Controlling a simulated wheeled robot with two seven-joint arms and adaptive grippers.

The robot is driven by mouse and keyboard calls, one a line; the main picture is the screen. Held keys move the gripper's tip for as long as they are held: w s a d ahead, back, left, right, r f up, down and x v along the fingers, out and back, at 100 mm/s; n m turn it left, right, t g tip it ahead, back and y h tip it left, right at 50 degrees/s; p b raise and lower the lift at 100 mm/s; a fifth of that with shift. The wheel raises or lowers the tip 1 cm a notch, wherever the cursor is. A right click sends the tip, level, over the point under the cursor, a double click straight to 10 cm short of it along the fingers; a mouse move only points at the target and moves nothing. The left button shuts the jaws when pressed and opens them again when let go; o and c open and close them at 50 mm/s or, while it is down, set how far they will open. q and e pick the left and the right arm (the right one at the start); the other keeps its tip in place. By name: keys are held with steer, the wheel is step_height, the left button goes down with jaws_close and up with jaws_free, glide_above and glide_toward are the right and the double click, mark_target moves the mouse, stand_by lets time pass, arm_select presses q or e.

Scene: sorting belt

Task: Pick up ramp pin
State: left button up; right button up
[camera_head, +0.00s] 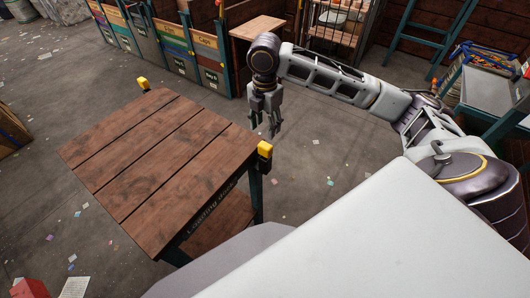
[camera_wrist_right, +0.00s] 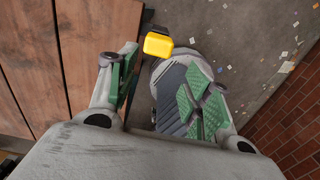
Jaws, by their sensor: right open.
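Two yellow pieces stand at corners of the wooden table (camera_head: 160,165): one at the far corner (camera_head: 143,84) and one at the near right corner (camera_head: 265,149). I cannot tell for sure which, if either, is the ramp pin. My right gripper (camera_head: 270,130) is open and empty, pointing down just beyond the table's right edge, near the near-right yellow piece. In the right wrist view a yellow piece (camera_wrist_right: 158,45) shows ahead, between the lines of the spread green-padded fingers (camera_wrist_right: 160,88) and not touched by them. My left gripper is not in view.
Labelled bins (camera_head: 205,60) line the back, with a small wooden table (camera_head: 257,28) beside them. A blue-green rack (camera_head: 490,90) stands at the right. The concrete floor (camera_head: 320,150) around the table is open, with scattered paper scraps.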

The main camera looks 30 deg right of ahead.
mark_target(265, 151)
steer(key=shift+w, duration=0.1)
steer(key=shift+f, duration=0.1)
stand_by(0.3)
steer(key=shift+f, duration=4.25)
steer(key=shift+w+d+f+p, duration=0.15)
steer(key=shift+f+p, duration=0.2)
steer(key=shift+f, duration=2.25)
steer(key=c, duration=0.7)
steer(key=shift+c, duration=0.9)
